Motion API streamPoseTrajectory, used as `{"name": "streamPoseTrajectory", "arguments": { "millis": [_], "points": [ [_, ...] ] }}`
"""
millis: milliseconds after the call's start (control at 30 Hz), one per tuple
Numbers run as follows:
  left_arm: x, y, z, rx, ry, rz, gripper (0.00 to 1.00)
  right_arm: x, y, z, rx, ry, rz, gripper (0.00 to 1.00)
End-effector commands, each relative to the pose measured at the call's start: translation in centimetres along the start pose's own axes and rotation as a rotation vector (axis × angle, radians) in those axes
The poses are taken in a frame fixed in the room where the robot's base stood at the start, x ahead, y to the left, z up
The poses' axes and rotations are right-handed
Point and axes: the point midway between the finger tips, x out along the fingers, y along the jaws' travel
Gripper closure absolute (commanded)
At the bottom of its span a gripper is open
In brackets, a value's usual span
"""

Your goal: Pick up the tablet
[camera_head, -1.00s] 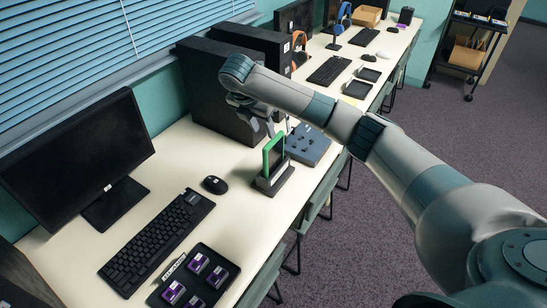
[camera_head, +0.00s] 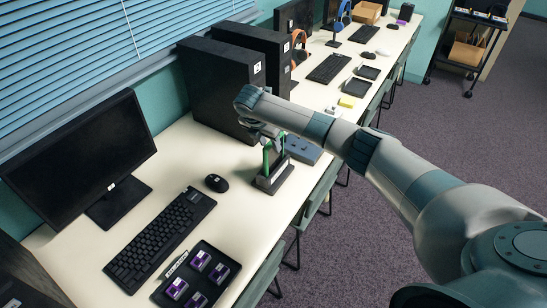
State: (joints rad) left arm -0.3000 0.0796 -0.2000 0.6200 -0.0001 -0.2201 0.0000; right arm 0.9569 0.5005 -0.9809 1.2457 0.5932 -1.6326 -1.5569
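The tablet (camera_head: 266,160) has a green edge and stands upright in a dark stand (camera_head: 274,182) on the white desk. My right gripper (camera_head: 268,143) is at the tablet's top, with its fingers pointing down. The fingers overlap the tablet's upper part in the picture. The wrist and fingers hide part of the tablet, so I cannot tell whether the fingers touch it or have closed on it. My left gripper is not in view.
A mouse (camera_head: 216,183), a keyboard (camera_head: 160,238) and a monitor (camera_head: 75,150) are left of the stand. A tray (camera_head: 203,265) with purple pieces is in front. Dark computer towers (camera_head: 215,85) stand behind. A grey-blue box (camera_head: 303,149) lies just beyond the stand.

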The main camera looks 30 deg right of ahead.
Motion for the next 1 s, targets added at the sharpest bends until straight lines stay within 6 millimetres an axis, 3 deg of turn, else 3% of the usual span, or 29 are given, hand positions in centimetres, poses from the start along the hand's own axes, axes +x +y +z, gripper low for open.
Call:
{"name": "streamPoseTrajectory", "arguments": {
  "millis": [167,600,1000],
  "points": [
    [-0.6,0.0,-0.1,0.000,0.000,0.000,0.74,0.6,-0.1,0.2,0.001,0.001,-0.002,0.62],
    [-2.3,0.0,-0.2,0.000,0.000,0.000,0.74,4.9,-0.1,0.5,0.000,0.000,-0.001,0.62],
    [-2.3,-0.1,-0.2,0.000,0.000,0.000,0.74,5.2,-0.1,0.5,0.000,0.000,0.000,0.62]
  ]
}}
